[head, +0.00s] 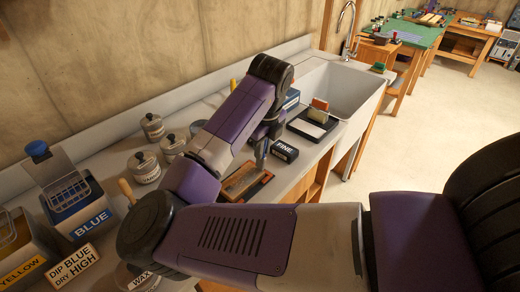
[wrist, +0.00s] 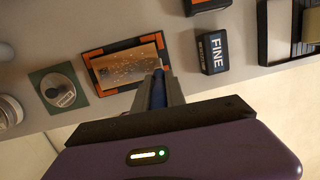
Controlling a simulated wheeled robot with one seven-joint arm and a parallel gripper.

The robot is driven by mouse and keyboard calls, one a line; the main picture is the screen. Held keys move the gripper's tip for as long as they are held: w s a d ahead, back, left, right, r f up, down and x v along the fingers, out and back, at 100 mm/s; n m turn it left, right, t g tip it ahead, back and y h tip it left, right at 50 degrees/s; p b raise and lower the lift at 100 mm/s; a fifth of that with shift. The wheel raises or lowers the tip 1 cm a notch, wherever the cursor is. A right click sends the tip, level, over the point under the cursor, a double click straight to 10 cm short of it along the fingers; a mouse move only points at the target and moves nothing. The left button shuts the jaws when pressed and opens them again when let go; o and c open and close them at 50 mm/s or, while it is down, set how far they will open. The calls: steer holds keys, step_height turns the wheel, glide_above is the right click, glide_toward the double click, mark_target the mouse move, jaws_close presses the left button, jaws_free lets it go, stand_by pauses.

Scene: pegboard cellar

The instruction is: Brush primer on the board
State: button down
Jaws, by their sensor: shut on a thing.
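The wooden board (wrist: 122,65) lies in a dark frame with orange corners and has pale specks across its face. It also shows on the bench in the head view (head: 243,180). My gripper (wrist: 158,92) is shut on a slim blue-handled tool (wrist: 158,88), which looks like a brush. Its pale tip is over or at the board's right edge; I cannot tell whether it touches. In the head view my gripper (head: 262,148) is just above the board's far right end. My arm hides part of the bench there.
A block marked FINE (head: 285,150) sits right of the board. Lidded jars (head: 144,166), a blue-labelled container (head: 85,208) and a "DIP BLUE DRY HIGH" sign (head: 74,265) stand left.

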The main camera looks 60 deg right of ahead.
steer(key=shift+r+p, duration=0.3)
steer(key=shift+w, duration=0.15)
steer(key=shift+w+d, duration=0.1)
steer(key=shift+w, duration=0.4)
steer(key=shift+w+a, duration=0.1)
steer(key=shift+a, duration=0.35)
steer(key=shift+f, duration=0.3)
steer(key=shift+a, duration=0.1)
